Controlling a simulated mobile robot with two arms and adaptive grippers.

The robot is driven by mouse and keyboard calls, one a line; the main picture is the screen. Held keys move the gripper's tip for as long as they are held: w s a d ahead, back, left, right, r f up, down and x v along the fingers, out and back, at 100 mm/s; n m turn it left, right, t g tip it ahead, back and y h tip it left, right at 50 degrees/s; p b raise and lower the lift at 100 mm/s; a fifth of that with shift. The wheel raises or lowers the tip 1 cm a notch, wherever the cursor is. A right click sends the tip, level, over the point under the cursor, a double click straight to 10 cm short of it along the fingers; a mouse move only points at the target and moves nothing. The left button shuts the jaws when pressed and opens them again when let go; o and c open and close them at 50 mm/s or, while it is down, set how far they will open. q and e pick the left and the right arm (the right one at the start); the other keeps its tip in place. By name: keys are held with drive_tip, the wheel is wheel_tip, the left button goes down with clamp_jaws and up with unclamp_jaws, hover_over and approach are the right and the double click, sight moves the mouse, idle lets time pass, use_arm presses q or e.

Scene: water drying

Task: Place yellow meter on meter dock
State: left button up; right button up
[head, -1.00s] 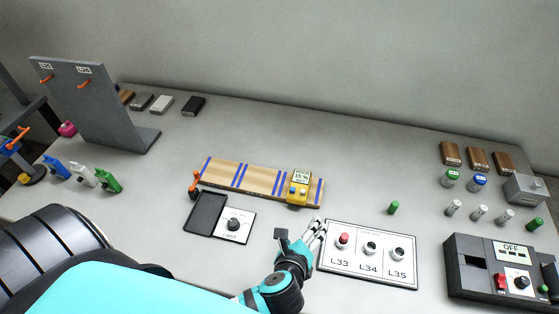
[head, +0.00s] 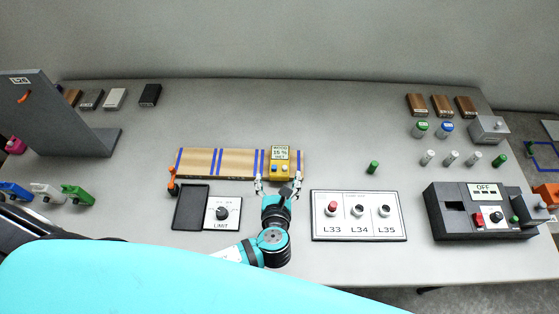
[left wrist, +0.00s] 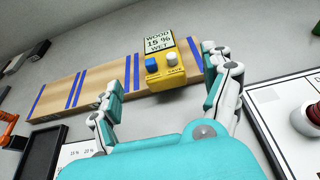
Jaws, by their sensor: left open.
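The yellow meter (head: 279,170) rests on the right part of a wooden board (head: 235,162) with blue stripes. Its display reads "WOOD 15 % WET", and it has a blue and a white knob. It also shows in the left wrist view (left wrist: 166,72). My left gripper (head: 278,184) is open and empty at the meter's near side, with its fingers spread to either side of it and not closed on it. A shallow black tray (head: 190,208) lies left of the LIMIT dial panel; it may be the meter dock. My right gripper is not in view.
A LIMIT dial panel (head: 222,213) and a white L33–L35 panel (head: 358,216) flank my left arm. An orange-handled item (head: 172,182) stands at the board's left end. A dark OFF box (head: 470,212) is at the right, a grey stand (head: 60,120) at the left.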

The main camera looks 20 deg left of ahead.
sight(280, 163)
use_arm(q)
drive_tip(key=x, duration=0.5)
drive_tip(key=shift+w+f+p, duration=0.25)
drive_tip(key=shift+w+p, duration=0.1)
drive_tip(key=c, duration=1.4)
drive_tip(key=shift+r, duration=0.15)
drive_tip(key=shift+c, duration=1.1)
